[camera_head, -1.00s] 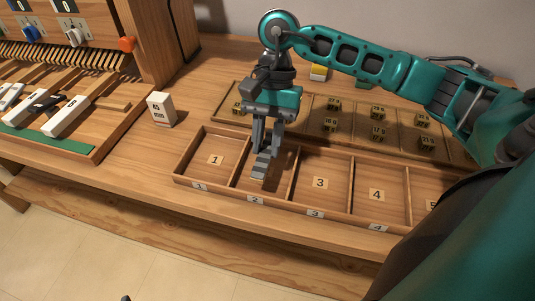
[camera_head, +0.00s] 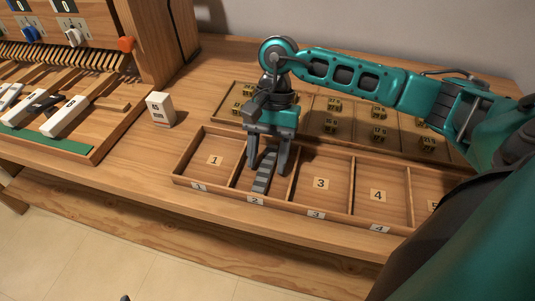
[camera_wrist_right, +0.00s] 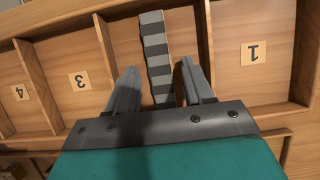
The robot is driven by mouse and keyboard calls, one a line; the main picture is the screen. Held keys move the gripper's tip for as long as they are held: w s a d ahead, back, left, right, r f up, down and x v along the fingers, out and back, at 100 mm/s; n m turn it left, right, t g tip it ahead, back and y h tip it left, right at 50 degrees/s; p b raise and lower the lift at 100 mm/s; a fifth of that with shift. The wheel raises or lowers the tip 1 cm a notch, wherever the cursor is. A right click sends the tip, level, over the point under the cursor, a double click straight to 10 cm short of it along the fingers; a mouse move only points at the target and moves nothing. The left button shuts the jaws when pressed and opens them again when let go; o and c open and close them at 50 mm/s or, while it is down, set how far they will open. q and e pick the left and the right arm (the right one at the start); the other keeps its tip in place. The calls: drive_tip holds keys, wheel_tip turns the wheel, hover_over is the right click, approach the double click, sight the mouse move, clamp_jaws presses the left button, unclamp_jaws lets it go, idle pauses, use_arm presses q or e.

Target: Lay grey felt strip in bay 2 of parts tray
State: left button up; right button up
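The grey felt strip (camera_head: 263,184) has light and dark grey bands and lies lengthwise in bay 2 of the parts tray (camera_head: 335,218). In the wrist view a gap shows between each fingertip (camera_wrist_right: 158,68) and the strip. The strip's end under the gripper is hidden.
A wooden tray with several small brass blocks (camera_head: 379,134) stands behind the parts tray. A white block marked 45 mm (camera_head: 160,109) stands to the left. The keyboard with white keys (camera_head: 66,117) is at far left. Bays 1, 3 and 4 look empty.

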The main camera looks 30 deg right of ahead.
drive_tip(key=shift+r, duration=0.2)
drive_tip(key=v, duration=1.2)
drive_tip(key=shift+p, duration=0.4)
drive_tip(key=shift+s+a, duration=0.1)
drive_tip(key=shift+a, duration=0.05)
